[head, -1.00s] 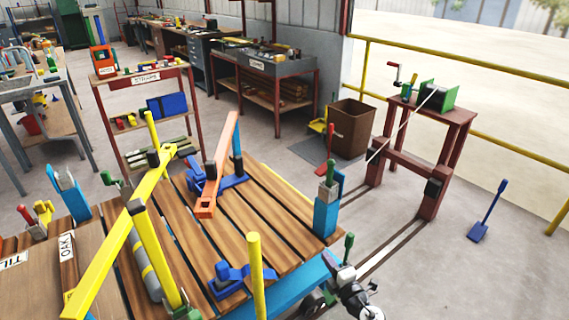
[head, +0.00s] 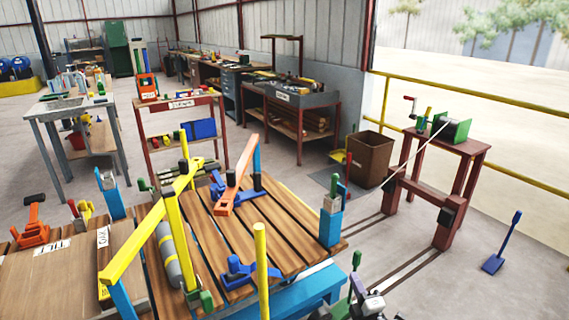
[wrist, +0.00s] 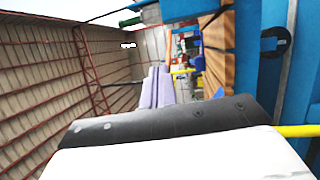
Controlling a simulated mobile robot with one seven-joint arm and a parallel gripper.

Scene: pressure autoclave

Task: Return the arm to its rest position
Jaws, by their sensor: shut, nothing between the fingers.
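My gripper (wrist: 158,88) shows in the wrist view as two pale lavender fingers side by side, shut with nothing between them. It points along the side of the blue-framed bench, with the bench's wooden slats (wrist: 217,52) to the right of the fingers, and seems clear of them. Part of my arm (head: 368,304) shows at the bottom edge of the head view, just off the front right corner of the slatted bench (head: 290,255).
A yellow bar (head: 150,222), an orange lever (head: 236,178) and a yellow post (head: 261,270) stand on or by the bench. A red winch stand (head: 445,225) with a taut cable is at right. A brown bin (head: 370,158) stands behind. Open floor lies right of the bench.

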